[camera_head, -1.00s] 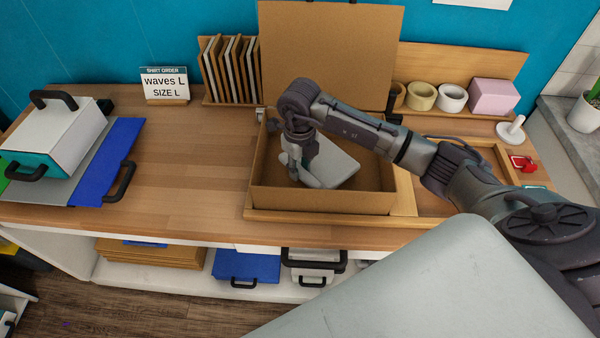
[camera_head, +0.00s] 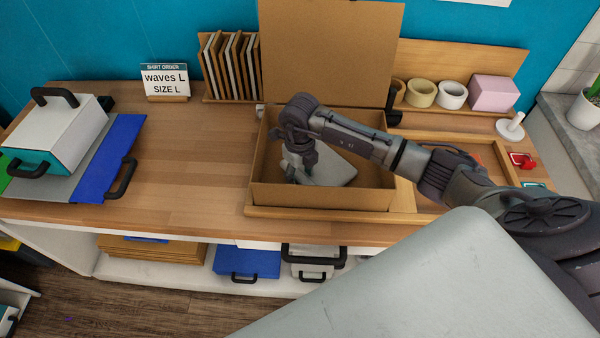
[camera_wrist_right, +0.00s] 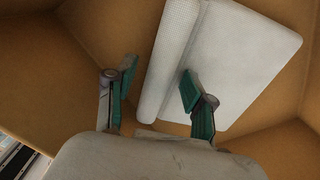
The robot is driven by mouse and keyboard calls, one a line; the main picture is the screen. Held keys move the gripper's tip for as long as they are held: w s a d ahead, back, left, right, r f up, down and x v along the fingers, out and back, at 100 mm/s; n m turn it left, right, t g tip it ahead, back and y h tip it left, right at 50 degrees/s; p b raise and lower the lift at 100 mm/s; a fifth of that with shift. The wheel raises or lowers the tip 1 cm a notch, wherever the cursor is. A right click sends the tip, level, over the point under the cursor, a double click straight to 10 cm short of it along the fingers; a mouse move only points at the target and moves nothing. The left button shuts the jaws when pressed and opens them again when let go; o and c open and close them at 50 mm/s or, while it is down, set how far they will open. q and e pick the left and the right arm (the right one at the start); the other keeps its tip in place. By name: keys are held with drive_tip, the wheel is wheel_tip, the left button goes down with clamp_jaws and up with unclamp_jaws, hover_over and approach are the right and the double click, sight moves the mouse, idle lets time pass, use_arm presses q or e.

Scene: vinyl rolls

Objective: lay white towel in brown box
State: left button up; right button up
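The brown box (camera_head: 320,198) stands open on the table with its lid raised at the back. The white towel (camera_head: 337,170), folded flat with a rounded fold along one side, lies inside it. In the right wrist view the towel (camera_wrist_right: 240,60) rests within the brown walls of the box (camera_wrist_right: 90,40). My right gripper (camera_head: 300,178) reaches down into the box at the towel's left part. In the wrist view its fingers (camera_wrist_right: 152,98) are spread wide, one beside the fold and one over the towel. Whether they touch it I cannot tell. My left gripper is not in view.
A wooden tray (camera_head: 430,213) is right of the box. Tape rolls (camera_head: 452,95) and a pink block (camera_head: 494,93) stand at the back right. A white press with black handles (camera_head: 55,135) is at the left. The table between press and box (camera_head: 190,160) is clear.

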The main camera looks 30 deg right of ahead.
drive_tip(key=shift+r, duration=0.2)
drive_tip(key=shift+w+r, duration=0.1)
drive_tip(key=shift+r, duration=0.2)
wheel_tip(320, 180, up, 11)
drive_tip(key=b, duration=0.3)
drive_tip(key=shift+r, duration=0.2)
